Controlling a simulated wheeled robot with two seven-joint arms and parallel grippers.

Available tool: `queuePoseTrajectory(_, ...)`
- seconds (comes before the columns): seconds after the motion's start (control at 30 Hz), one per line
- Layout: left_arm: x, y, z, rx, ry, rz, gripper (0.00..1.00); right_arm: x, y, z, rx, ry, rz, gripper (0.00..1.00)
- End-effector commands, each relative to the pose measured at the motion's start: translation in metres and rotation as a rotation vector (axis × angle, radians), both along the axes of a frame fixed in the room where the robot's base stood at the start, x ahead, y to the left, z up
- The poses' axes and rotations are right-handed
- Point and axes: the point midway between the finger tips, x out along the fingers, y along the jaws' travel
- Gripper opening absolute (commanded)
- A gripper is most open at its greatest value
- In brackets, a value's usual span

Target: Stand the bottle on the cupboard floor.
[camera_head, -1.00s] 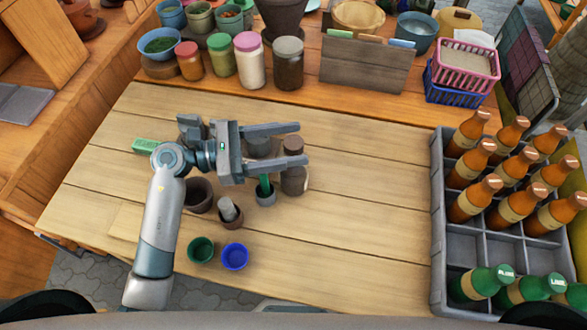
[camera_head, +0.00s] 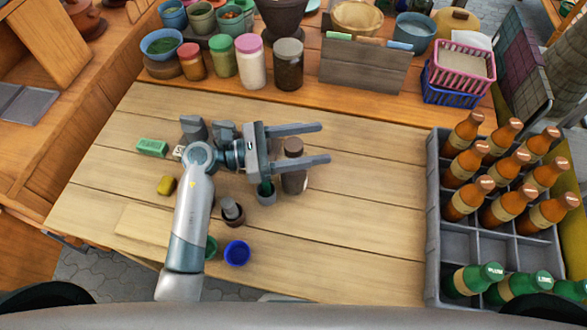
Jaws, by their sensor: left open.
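A small brown bottle (camera_head: 294,181) with a dark cap stands on the wooden table, right of the middle group of pots. My left gripper (camera_head: 318,144) is open and points right, with its fingers apart on either side of the bottle's upper part in the picture. One finger crosses in front of the bottle. I cannot tell whether either finger touches it. Several brown bottles (camera_head: 465,133) and green-topped bottles (camera_head: 474,280) stand in a grey crate (camera_head: 432,230) at the right. I cannot make out a cupboard floor. My right gripper is out of view.
Near my left arm are a blue cup (camera_head: 237,253), a small pot (camera_head: 232,210), a yellow block (camera_head: 166,185) and a green box (camera_head: 152,147). Lidded jars (camera_head: 250,62) line the back, beside a wooden holder (camera_head: 365,67). The table between bottle and crate is clear.

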Motion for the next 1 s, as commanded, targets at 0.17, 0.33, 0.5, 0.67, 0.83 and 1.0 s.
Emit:
queuePoseTrajectory(0.17, 0.0, 0.0001, 0.0002, 0.0, 0.0, 0.0, 0.51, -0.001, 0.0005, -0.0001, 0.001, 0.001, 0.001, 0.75)
queuePoseTrajectory(0.33, 0.0001, 0.0002, 0.0002, 0.0, 0.0, 0.0, 0.1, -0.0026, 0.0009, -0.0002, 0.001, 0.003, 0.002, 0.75)
queuePoseTrajectory(0.5, 0.0001, 0.0002, 0.0002, 0.0, 0.0, 0.0, 0.0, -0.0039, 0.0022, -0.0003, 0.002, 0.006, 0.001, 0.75)
queuePoseTrajectory(0.67, 0.0002, 0.0002, 0.0007, -0.001, 0.0, 0.0, 0.0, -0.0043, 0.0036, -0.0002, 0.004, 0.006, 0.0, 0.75)
queuePoseTrajectory(0.83, 0.0002, 0.0002, 0.0011, -0.001, -0.001, 0.0, 0.0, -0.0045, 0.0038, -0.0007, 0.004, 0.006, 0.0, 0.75)
queuePoseTrajectory(1.0, 0.0002, 0.0001, 0.0081, 0.0, -0.003, -0.001, 0.0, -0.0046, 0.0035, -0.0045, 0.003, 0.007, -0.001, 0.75)
